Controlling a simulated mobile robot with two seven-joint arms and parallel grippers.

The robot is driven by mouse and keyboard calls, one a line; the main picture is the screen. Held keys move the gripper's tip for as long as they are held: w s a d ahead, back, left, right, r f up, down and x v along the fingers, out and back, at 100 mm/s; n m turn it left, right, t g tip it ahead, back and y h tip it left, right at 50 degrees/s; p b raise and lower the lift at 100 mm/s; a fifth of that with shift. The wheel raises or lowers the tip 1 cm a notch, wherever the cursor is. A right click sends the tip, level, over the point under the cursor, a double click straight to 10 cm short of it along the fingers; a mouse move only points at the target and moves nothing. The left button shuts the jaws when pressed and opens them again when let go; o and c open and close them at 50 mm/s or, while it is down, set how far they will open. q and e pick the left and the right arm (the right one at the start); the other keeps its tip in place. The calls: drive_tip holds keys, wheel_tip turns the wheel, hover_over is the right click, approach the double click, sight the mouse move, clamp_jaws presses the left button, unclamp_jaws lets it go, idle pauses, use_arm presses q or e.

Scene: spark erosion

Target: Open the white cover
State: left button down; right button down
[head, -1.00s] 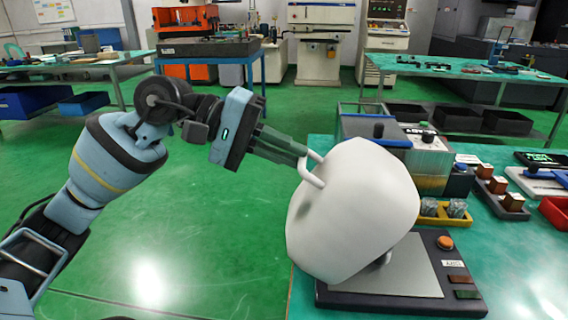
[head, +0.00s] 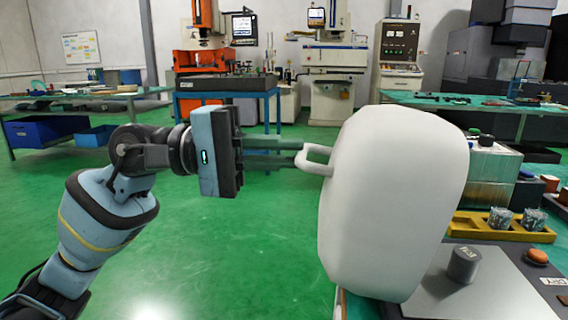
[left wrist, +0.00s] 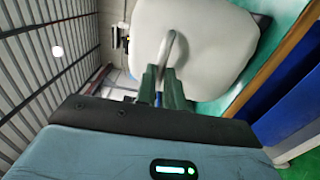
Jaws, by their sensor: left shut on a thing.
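The white cover (head: 395,200) is swung up and stands steeply tilted at the left end of a machine base on the green bench. Its loop handle (head: 316,156) points left. My left gripper (head: 305,152) is shut on that handle, with its fingers coming in from the left. The left wrist view shows the cover (left wrist: 190,40) and the handle (left wrist: 166,52) between the fingertips (left wrist: 163,75). Under the raised cover, the grey plate (head: 500,296) and a metal cylinder (head: 464,264) marked with letters are exposed. My right gripper is not in view.
An orange button (head: 537,257) sits at the base's right side. Behind the base are a yellow tray (head: 480,228) with two clear jars and a metal box (head: 490,175). Open green floor lies left of the cover. Machines stand along the back.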

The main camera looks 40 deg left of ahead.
use_arm(q)
drive_tip(key=shift+a, duration=0.15)
idle(0.3)
drive_tip(key=c, duration=1.5)
unclamp_jaws()
drive_tip(key=shift+f, duration=0.1)
drive_tip(key=shift+b+v, duration=0.5)
drive_tip(key=shift+v, duration=3.45)
drive_tip(key=shift+f, duration=0.1)
